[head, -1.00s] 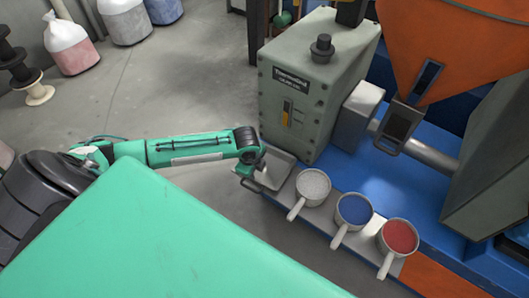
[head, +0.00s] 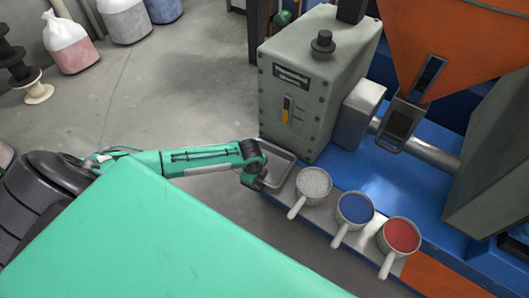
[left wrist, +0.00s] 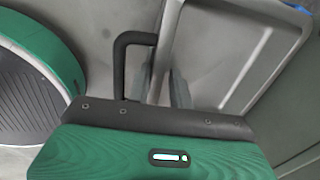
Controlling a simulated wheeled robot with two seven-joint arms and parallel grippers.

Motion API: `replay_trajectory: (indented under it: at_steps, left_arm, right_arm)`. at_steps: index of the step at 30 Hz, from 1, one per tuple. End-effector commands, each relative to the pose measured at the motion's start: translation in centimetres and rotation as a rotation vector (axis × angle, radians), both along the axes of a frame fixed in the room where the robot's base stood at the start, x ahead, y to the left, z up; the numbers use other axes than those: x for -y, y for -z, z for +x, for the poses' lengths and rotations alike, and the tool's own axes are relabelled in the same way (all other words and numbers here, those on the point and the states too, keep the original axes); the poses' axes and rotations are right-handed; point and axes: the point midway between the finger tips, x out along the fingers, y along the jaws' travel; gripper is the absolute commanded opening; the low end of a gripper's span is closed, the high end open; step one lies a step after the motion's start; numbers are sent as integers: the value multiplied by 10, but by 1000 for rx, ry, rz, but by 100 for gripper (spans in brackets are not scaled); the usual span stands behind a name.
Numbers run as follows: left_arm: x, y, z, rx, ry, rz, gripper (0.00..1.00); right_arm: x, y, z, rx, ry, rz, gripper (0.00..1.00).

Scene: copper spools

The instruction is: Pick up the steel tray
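The steel tray (head: 276,166) is a shallow grey tray with a raised rim. It sits at the left end of the machine's ledge, in front of the grey-green housing. My left gripper (head: 262,184) is at its near left side. In the left wrist view the tray (left wrist: 258,50) fills the upper right. There, the dark fingers of my left gripper (left wrist: 161,84) stand close together on either side of its rim and look shut on it. The fingertips are partly hidden by the rim. My right gripper is not in view.
Three handled cups stand in a row right of the tray: white pellets (head: 312,185), blue (head: 354,210) and red (head: 399,238). The white cup is close to the tray. The grey-green housing (head: 305,95) rises behind. Open floor (head: 185,85) lies to the left.

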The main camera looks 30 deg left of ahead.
Motion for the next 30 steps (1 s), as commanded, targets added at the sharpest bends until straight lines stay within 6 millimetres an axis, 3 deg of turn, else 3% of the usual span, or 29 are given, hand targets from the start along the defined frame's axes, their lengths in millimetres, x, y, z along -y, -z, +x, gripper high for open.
replay_trajectory:
  at_steps: [1,3,20,26,30]
  left_arm:
    - [0,0,0,0,0,0,11]
    - [0,0,0,0,0,0,0]
    - [-1,-9,1,3,-1,0,0]
    - [0,-40,1,4,0,-1,0]
    - [-1,-78,2,6,1,-1,0]
  right_arm:
    - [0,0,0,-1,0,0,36]
    - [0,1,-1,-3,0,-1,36]
    - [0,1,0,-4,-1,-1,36]
    - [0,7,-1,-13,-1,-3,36]
    - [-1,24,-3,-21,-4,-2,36]
